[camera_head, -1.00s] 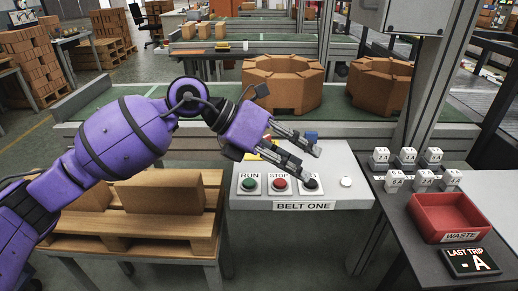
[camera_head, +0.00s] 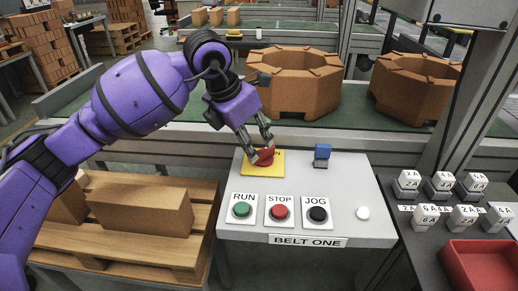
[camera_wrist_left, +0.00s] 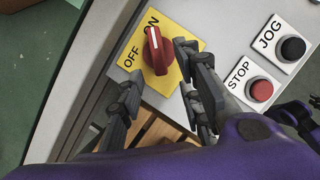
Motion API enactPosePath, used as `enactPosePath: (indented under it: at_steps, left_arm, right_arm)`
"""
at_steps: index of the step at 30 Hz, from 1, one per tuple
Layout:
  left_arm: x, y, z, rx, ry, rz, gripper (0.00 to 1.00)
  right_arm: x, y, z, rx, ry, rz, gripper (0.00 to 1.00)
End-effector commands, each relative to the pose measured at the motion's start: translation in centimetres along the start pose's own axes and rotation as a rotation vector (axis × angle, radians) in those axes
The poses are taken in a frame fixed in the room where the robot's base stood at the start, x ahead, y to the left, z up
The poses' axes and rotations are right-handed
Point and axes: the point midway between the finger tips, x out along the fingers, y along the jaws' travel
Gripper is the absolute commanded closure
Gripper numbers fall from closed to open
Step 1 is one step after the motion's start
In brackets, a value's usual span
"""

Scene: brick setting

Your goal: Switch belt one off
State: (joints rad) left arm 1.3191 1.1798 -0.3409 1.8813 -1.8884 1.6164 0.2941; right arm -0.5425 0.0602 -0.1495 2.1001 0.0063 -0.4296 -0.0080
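The belt one panel (camera_head: 345,220) is a light grey box labelled BELT ONE. On its back left is a yellow plate (camera_head: 248,169) with a red rotary knob (camera_head: 266,157). In the left wrist view the plate reads OFF and ON, and the white line on the red knob (camera_wrist_left: 157,52) points toward ON. My left gripper (camera_head: 258,143) is at the knob, fingers apart. In the left wrist view, the left gripper's fingertips (camera_wrist_left: 157,65) lie on either side of the knob's near end, with nothing clearly gripped. My right gripper is not in view.
Green RUN (camera_head: 241,209), red STOP (camera_head: 280,211) and black JOG (camera_head: 318,214) buttons line the panel front. Brown octagonal rings (camera_head: 300,85) sit on the belt behind.

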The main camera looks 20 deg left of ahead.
Motion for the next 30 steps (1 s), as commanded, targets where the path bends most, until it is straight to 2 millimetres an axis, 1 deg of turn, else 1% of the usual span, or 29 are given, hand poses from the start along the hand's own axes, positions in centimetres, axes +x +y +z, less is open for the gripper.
enactPosePath:
  at_steps: [1, 3, 7, 12, 18, 19, 26, 30]
  left_arm:
    - [1.1, -0.1, -0.1, -0.001, 0.002, -0.004, 0.67]
    - [2.2, -0.1, -0.1, -0.001, 0.002, -0.003, 0.67]
    - [3.7, -0.1, -0.1, 0.001, 0.001, -0.002, 0.67]
    - [4.4, -0.1, 0.0, 0.001, -0.001, -0.002, 0.67]
    - [4.4, -0.1, 0.0, 0.001, -0.001, -0.002, 0.67]
    - [4.4, -0.1, 0.0, 0.001, -0.001, -0.002, 0.69]
    - [4.4, 0.0, 0.0, 0.001, -0.001, -0.002, 0.99]
    - [4.4, 0.0, 0.0, 0.001, -0.001, -0.001, 1.0]
  right_arm:
    - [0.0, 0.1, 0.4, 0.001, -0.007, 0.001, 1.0]
    - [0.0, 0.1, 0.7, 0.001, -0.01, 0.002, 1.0]
    - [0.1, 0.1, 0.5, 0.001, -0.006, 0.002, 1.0]
    - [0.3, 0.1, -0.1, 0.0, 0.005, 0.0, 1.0]
    - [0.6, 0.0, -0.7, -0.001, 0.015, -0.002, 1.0]
    - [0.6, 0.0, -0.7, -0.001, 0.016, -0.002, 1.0]
    - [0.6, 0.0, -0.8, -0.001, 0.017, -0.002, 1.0]
    - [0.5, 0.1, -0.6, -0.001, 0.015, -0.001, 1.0]
